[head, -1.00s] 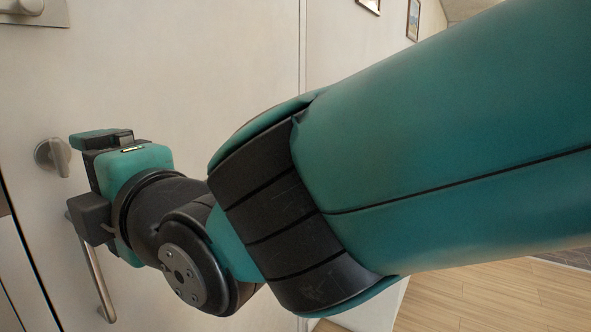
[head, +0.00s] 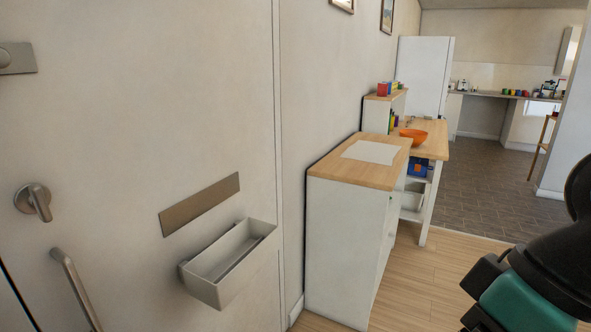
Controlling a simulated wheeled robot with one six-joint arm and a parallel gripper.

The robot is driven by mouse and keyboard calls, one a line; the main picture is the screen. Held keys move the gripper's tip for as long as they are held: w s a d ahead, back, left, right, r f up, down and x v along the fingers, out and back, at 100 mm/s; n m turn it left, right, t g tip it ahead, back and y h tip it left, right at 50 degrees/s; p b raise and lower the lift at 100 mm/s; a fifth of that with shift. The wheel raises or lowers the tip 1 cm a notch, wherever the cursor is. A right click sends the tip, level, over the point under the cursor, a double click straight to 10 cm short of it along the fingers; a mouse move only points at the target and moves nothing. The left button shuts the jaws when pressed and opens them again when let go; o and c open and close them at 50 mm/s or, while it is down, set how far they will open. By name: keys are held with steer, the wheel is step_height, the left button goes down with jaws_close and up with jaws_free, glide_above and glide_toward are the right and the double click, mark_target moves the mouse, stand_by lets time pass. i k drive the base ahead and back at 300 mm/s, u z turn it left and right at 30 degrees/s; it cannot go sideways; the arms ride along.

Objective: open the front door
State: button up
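The pale front door (head: 140,110) fills the left of the head view. It has a round metal thumb-turn lock (head: 33,201), a metal pull handle (head: 76,290) below it, and a metal letter plate (head: 200,204) with a white mail box (head: 230,265) under it. A dark line runs along the door's lower left edge; I cannot tell from it whether the door is ajar. My gripper (head: 484,295) is at the lower right, well away from the lock and handle. It is partly cut off, and its fingers do not show clearly.
A white cabinet with a wooden top (head: 350,240) stands against the wall right of the door. Beyond it are a shelf unit with an orange bowl (head: 414,136) and a tall white fridge-like unit (head: 425,75). Wooden floor (head: 425,290) is clear between cabinet and gripper.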

mark_target(145, 128)
steer(key=u, duration=1.6)
steer(key=k, duration=0.35)
